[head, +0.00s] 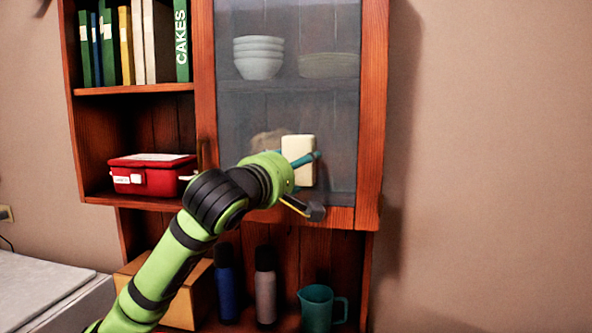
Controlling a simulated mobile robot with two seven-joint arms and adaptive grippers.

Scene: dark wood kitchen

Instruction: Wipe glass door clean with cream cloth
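The glass door (290,107) of the wall cabinet is closed, with a wooden frame around grey glass. A faint tan smudge (267,140) shows on its lower left part. The cream cloth (297,147) is a thick folded block in front of the lower middle of the glass; whether it touches the glass is hard to tell. My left gripper (309,184) is at the cloth, one finger across it and the other below it. The cloth has no other visible support and appears held. My wrist hides part of the lower door. My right gripper is not in view.
Left of the door are open shelves with books (138,42) and a red box (150,172). Below stand a cardboard box (181,313), a blue bottle (226,290), a grey bottle (265,287) and a teal pitcher (316,308). The wall at right is bare.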

